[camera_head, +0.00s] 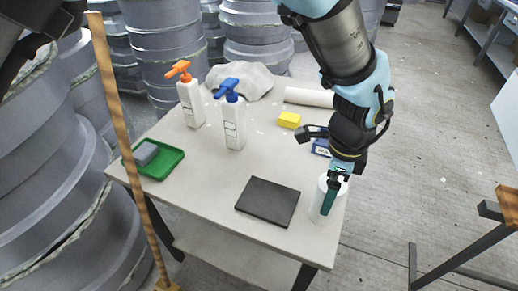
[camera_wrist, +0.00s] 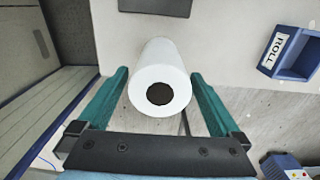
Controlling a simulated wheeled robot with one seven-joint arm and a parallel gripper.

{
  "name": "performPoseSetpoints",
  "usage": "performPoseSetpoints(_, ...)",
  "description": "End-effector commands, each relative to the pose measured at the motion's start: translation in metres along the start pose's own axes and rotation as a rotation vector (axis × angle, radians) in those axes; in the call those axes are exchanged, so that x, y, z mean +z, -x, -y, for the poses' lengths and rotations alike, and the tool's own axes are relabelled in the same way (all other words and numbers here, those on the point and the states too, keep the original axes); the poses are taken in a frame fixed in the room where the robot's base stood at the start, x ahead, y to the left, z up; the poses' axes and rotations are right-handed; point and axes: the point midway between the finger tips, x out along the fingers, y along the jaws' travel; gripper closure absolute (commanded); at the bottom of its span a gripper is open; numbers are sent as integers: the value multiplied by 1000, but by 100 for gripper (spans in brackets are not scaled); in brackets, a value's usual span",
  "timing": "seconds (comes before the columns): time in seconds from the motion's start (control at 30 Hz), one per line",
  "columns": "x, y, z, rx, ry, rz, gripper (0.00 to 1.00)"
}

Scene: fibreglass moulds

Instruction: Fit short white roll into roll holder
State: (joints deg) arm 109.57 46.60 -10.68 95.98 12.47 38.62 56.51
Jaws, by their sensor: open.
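The short white roll (camera_head: 322,207) stands upright near the right front edge of the table. In the wrist view the white roll (camera_wrist: 160,75) shows its dark core hole and lies between the two green fingers. My gripper (camera_head: 329,195) is open around the roll, one finger on each side, with a visible gap at least at the right finger; the wrist view shows both fingertips of my gripper (camera_wrist: 160,82). The blue roll holder (camera_wrist: 290,52), labelled "ROLL", sits on the table to the right in the wrist view. In the head view the holder (camera_head: 321,147) is partly hidden behind my arm.
A dark flat plate (camera_head: 268,202) lies left of the roll. A yellow block (camera_head: 289,119), a long pale roll (camera_head: 309,97), two pump bottles (camera_head: 234,120) and a green tray (camera_head: 153,164) with a grey block share the table (camera_head: 200,205). The table edge is close to the roll.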

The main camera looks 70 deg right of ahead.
Motion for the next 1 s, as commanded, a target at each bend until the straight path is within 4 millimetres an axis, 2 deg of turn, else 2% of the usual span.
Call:
performPoseSetpoints(0.2,0,-24,0,1,-1,1,0)
performPoseSetpoints(0.47,0,-27,0,-1,-1,0,0)
performPoseSetpoints(1.0,0,-27,0,0,-1,0,60)
